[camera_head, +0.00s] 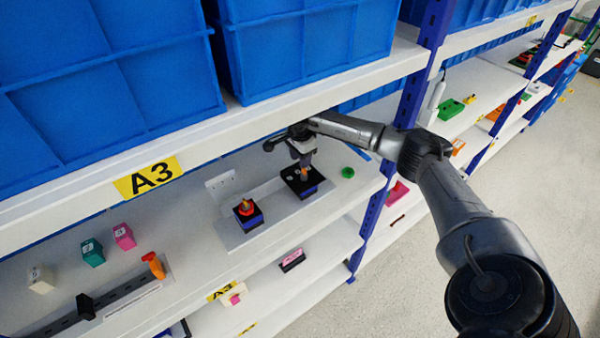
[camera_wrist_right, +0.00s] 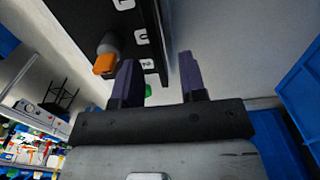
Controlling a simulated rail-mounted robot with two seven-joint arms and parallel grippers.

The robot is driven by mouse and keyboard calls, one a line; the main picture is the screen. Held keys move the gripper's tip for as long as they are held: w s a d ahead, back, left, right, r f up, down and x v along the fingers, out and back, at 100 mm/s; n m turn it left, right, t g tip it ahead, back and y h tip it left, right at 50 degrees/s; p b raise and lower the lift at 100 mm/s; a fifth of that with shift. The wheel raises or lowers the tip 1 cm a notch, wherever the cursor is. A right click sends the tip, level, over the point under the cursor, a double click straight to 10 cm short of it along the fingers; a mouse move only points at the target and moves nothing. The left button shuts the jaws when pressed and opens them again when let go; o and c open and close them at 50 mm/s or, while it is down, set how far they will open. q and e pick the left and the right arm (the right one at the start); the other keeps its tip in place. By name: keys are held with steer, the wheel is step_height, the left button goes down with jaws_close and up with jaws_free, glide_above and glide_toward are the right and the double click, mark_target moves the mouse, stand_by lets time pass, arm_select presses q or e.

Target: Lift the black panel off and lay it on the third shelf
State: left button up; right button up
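The black panel (camera_head: 301,181) tops a dark blue box on the white board, with a small orange knob on its face. In the right wrist view the black panel (camera_wrist_right: 138,25) shows pale number labels and an orange-tipped knob (camera_wrist_right: 105,62). My right gripper (camera_head: 304,160) is just above this panel in the head view. My left gripper is not in view.
A second box with a red-orange knob (camera_head: 246,209) stands left on the same white board (camera_head: 262,216). A green round piece (camera_head: 347,172) lies to the right. Blue crates (camera_head: 310,45) fill the shelf above. A lower shelf (camera_head: 325,250) holds a dark pink-labelled block (camera_head: 292,260).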

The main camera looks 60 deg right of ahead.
steer(key=shift+f, duration=0.95)
steer(key=shift+c, duration=0.4)
jaws_close()
